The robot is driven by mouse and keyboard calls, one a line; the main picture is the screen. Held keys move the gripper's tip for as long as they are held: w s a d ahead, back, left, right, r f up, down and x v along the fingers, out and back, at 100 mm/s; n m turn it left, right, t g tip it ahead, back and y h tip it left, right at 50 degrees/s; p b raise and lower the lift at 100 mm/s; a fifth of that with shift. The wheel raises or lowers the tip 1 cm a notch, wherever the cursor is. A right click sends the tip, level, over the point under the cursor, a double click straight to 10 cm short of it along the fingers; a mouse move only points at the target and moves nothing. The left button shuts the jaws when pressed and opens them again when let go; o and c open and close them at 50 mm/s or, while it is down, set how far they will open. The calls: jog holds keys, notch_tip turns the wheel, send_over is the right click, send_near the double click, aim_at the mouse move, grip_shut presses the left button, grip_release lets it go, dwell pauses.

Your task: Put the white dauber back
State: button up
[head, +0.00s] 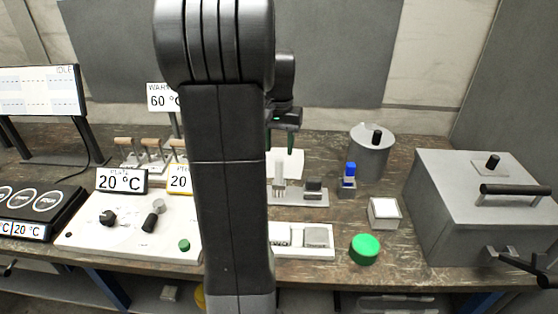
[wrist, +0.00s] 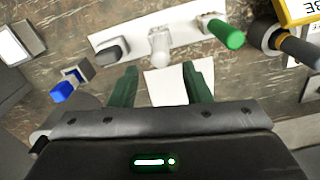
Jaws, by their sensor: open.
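A whitish upright piece, seemingly the white dauber (wrist: 160,47), stands at the middle of a pale rack (wrist: 188,37). It also shows in the head view (head: 279,167), right of my arm. A green-topped piece (wrist: 228,34) is at one end of the rack, and a dark grey block (wrist: 108,51) is at the other. My gripper (wrist: 161,82) is open with nothing between its green fingers, over a white sheet (wrist: 168,87) beside the rack. In the head view my gripper (head: 284,137) is above and behind the rack, partly hidden by my arm.
A blue-topped piece (head: 350,170) in a grey holder stands right of the rack, with a grey lidded pot (head: 370,155) behind it. A white-topped square block (head: 384,212), a green button (head: 365,249) and a large grey box (head: 475,205) are further right.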

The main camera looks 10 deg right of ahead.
jog(key=shift+r, duration=1.3)
dwell(0.4)
